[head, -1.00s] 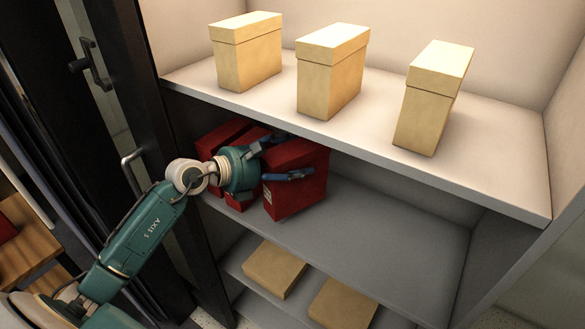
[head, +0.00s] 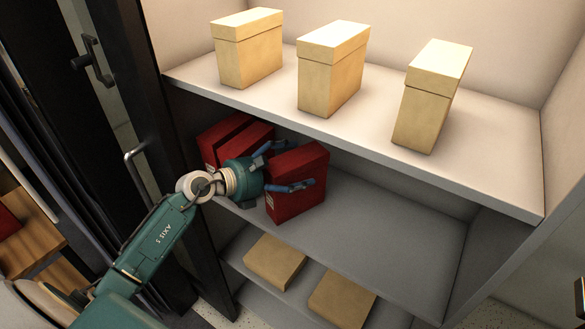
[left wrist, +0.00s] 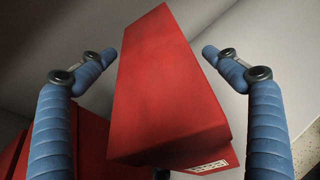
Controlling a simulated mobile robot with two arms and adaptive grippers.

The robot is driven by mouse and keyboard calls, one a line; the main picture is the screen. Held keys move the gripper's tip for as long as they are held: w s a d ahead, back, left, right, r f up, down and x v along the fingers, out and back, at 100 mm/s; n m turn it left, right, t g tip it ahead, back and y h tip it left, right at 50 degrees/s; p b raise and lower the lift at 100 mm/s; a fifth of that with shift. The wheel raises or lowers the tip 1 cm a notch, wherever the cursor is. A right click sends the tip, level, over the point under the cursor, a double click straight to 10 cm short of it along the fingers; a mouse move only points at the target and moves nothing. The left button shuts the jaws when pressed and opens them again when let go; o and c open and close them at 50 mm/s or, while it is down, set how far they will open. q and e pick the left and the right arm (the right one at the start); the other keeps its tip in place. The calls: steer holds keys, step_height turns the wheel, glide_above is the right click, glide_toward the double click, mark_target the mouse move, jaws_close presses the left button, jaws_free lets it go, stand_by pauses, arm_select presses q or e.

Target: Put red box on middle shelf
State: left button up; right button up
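A red box (head: 298,192) stands upright on the middle shelf (head: 375,235), near its front edge. My left gripper (head: 283,168) reaches in from the left with its blue fingers on either side of this box. In the left wrist view the red box (left wrist: 165,85) lies between the two fingers (left wrist: 160,54), with a visible gap on each side, so the gripper looks open. A white label shows at the box's lower end. Two more red boxes (head: 222,134) (head: 252,142) stand to the left, partly behind my gripper. My right gripper is not in view.
Several tan boxes (head: 335,70) stand on the upper shelf (head: 215,92), which overhangs the middle one. Tan boxes (head: 273,262) also sit on the lower shelf. A dark door frame with handles (head: 93,60) is at left. The middle shelf is clear to the right.

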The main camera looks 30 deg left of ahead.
mark_target(265, 175)
arm_select(q)
steer(key=shift+r, duration=0.15)
steer(key=b+v, duration=0.2)
steer(key=v, duration=0.3)
steer(key=b+v, duration=0.2)
steer(key=v, duration=0.3)
steer(key=shift+s+a, duration=0.2)
steer(key=shift+s, duration=0.2)
steer(key=shift+s+a+r+b, duration=0.25)
steer(key=shift+s+r+b, duration=0.05)
steer(key=shift+s+b, duration=0.15)
